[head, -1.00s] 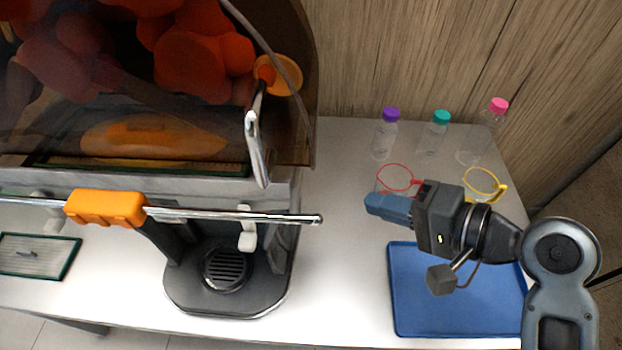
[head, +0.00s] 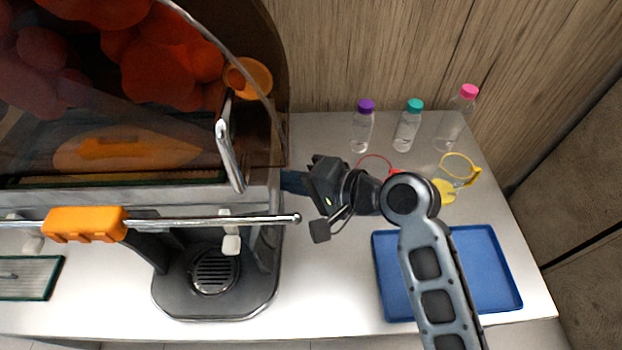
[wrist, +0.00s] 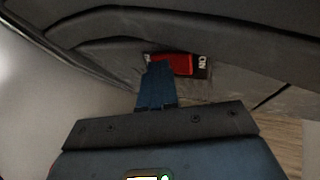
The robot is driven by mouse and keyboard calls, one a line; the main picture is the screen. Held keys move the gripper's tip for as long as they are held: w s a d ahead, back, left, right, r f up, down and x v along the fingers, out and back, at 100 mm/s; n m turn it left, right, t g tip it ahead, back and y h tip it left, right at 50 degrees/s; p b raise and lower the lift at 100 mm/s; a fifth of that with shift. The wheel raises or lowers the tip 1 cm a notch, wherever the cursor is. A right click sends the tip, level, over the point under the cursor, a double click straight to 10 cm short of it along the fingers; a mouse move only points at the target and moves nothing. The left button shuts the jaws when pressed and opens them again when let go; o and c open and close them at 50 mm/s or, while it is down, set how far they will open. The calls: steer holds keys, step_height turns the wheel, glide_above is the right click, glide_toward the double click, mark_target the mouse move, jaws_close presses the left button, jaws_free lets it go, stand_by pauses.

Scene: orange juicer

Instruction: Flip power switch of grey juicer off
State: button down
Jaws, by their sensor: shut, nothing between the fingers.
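The grey juicer (head: 263,263) stands at the left of the table, with oranges behind its dark clear cover. Its red power switch (wrist: 178,64) shows in the wrist view, on a black plate with "ON" lettering at the right end. My gripper (head: 292,181) is at the juicer's right side in the head view. Its blue fingers (wrist: 157,84) are shut and empty. In the wrist view their tips overlap the left part of the switch plate. I cannot tell whether they touch the switch, and its left end is partly hidden.
A blue tray (head: 490,270) lies at the right of the table. Clear bottles with purple (head: 366,105), teal (head: 414,104) and pink (head: 468,91) caps stand at the back. Red (head: 376,160) and yellow (head: 446,190) rimmed items sit behind my arm. A chrome bar (head: 200,221) crosses the juicer's front.

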steer(key=shift+w+a+f, duration=0.2)
steer(key=shift+w+a, duration=0.05)
steer(key=shift+a, duration=0.1)
steer(key=y+b, duration=0.1)
steer(key=b, duration=0.1)
steer(key=f+t+b, duration=0.1)
steer(key=b, duration=0.2)
steer(key=y+b, duration=0.1)
steer(key=b, duration=0.1)
steer(key=shift+w+a+f+y+b, duration=0.2)
steer(key=shift+a+f+y+b, duration=0.1)
steer(key=shift+a+b, duration=0.1)
steer(key=shift+r+t, duration=0.1)
steer(key=shift+t, duration=0.2)
steer(key=shift+a, duration=0.2)
